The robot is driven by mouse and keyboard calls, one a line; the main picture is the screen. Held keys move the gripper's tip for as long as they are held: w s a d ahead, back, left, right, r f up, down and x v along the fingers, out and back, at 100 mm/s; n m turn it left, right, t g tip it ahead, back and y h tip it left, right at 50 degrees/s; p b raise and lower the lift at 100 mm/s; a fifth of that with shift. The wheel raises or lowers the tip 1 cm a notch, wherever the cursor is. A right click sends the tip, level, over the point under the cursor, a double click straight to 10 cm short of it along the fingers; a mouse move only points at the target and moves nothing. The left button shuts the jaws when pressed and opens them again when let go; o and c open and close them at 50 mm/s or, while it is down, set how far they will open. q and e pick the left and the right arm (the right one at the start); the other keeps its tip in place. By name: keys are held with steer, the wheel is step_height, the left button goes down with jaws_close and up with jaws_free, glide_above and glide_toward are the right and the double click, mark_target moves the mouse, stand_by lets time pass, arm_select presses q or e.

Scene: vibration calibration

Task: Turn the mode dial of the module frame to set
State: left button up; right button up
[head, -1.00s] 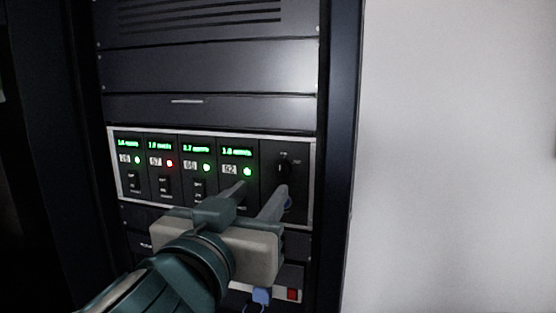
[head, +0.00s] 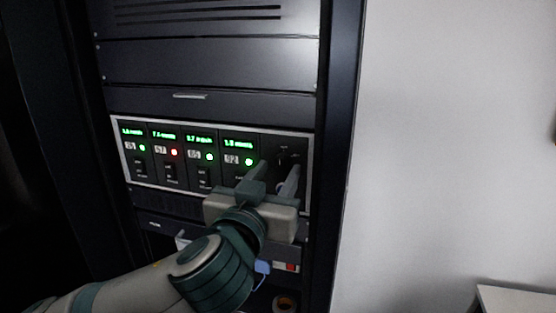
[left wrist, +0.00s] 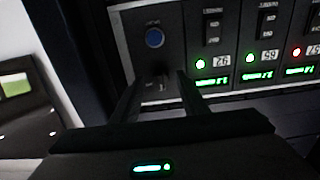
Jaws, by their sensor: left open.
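The module frame (head: 218,151) is a silver-edged row of dark modules in the rack, with green displays and small lamps. Its mode dial (head: 283,158) is a dark knob on the rightmost panel. It also shows, dim and blurred, in the left wrist view (left wrist: 156,82), below a round blue button (left wrist: 154,37). My left gripper (head: 278,168) is open, with its fingers pointing at the dial panel. In the left wrist view its fingers (left wrist: 158,84) lie on either side of the dial. I cannot tell whether they touch it. The dial's marks are unreadable. My right gripper is not in view.
Several toggle switches (head: 169,170) sit on the modules left of my gripper. One lamp (head: 174,152) is red, the others green. Below are a red switch (head: 291,267), a blue item (head: 262,267) and a roll (head: 285,303). A pale table (head: 515,297) stands at the lower right.

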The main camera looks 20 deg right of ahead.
arm_select(q)
steer(key=shift+w+d, duration=0.4)
steer(key=shift+w, duration=0.2)
jaws_close()
steer(key=c, duration=1)
jaws_free()
